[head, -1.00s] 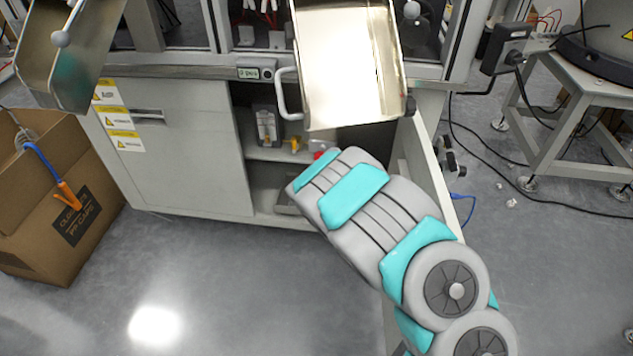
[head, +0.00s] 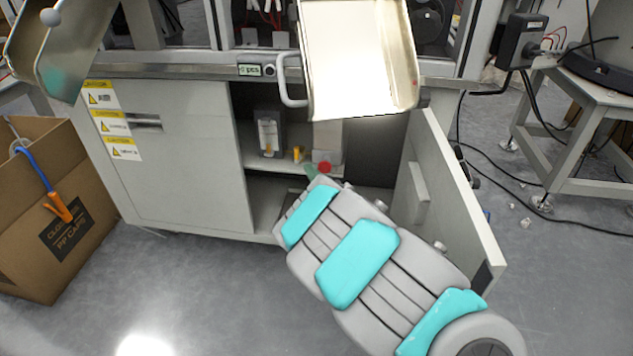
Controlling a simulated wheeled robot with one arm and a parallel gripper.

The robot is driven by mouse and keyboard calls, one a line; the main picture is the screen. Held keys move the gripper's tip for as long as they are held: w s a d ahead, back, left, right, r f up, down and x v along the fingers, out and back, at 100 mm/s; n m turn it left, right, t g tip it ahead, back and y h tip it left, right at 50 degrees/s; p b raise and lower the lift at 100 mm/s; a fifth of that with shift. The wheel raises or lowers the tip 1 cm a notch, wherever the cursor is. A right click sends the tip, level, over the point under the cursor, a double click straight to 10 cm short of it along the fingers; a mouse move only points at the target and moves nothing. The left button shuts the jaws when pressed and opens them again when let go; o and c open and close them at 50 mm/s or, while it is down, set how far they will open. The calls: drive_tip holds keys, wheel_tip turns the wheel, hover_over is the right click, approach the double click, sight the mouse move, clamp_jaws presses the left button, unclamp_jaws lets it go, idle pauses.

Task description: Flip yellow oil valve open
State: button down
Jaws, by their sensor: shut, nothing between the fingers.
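A small yellow oil valve (head: 298,153) shows inside the open cabinet, on the shelf. It sits just right of a grey unit with a pale window (head: 268,135). It is too small to tell how its handle is turned. My arm reaches up from the lower right to the cabinet opening, and its far end lies just below and right of the valve.
A red round part (head: 325,167) is right of the valve. The cabinet's open door (head: 430,185) stands right of my arm. A metal chute (head: 358,60) overhangs the opening. A cardboard box (head: 40,220) stands at left. The floor in front is clear.

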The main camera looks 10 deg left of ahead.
sight(297, 153)
drive_tip(key=b+x, duration=0.1)
drive_tip(key=x, duration=0.4)
drive_tip(key=shift+f, duration=0.15)
drive_tip(key=shift+w+a, duration=0.35)
drive_tip(key=shift+w, duration=0.1)
drive_tip(key=shift+w+a+b, duration=0.1)
drive_tip(key=shift+w+b, duration=0.05)
drive_tip(key=shift+b, duration=0.15)
drive_tip(key=shift+w, duration=0.1)
drive_tip(key=shift+a+r+n, duration=0.1)
drive_tip(key=shift+r+n, duration=0.15)
drive_tip(key=shift+n, duration=0.05)
